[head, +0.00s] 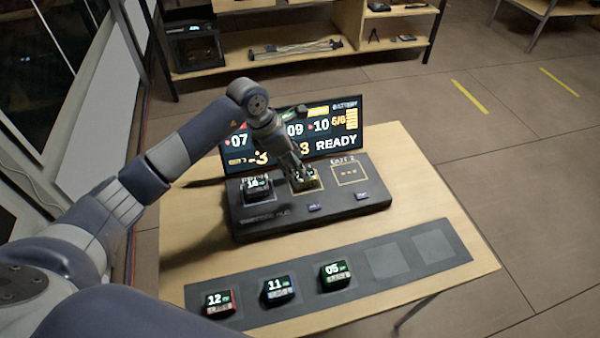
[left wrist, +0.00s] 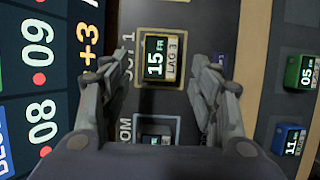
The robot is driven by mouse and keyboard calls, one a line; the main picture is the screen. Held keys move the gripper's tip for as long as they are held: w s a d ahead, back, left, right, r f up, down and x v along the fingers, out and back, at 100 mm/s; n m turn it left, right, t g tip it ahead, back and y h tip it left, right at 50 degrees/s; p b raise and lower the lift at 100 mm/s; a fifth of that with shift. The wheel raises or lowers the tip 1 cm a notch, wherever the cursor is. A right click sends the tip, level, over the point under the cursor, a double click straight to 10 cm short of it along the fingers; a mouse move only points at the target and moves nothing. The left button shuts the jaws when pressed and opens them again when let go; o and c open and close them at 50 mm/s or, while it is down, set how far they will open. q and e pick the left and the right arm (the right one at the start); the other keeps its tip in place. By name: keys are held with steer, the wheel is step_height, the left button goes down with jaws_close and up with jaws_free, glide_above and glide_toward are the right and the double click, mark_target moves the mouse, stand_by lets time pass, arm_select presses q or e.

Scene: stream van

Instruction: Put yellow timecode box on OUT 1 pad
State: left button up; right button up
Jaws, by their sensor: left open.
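The yellow timecode box (left wrist: 160,58), reading 15 and LAG 3, sits on the OUT 1 pad (left wrist: 139,85) of the dark hub. The pad's outline shows around it. In the head view the box (head: 312,182) is partly hidden by my left gripper (head: 302,174). In the left wrist view my left gripper (left wrist: 158,72) is open, with its fingers apart on either side of the box and a gap to each. My right gripper is in neither view.
Another box (head: 257,188) stands on the hub's left pad. The OUT 2 pad (head: 350,174) is empty. A display screen (head: 345,130) stands behind the hub. Red (head: 219,302), blue (head: 278,289) and green (head: 335,274) boxes lie on the front mat (head: 452,245), whose right squares are bare.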

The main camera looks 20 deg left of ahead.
arm_select(q)
steer(key=b+v, duration=0.1)
steer(key=v, duration=0.6)
steer(key=shift+a+r, duration=0.2)
steer(key=shift+r, duration=0.15)
steer(key=shift+s+f, duration=0.1)
steer(key=shift+s, duration=0.1)
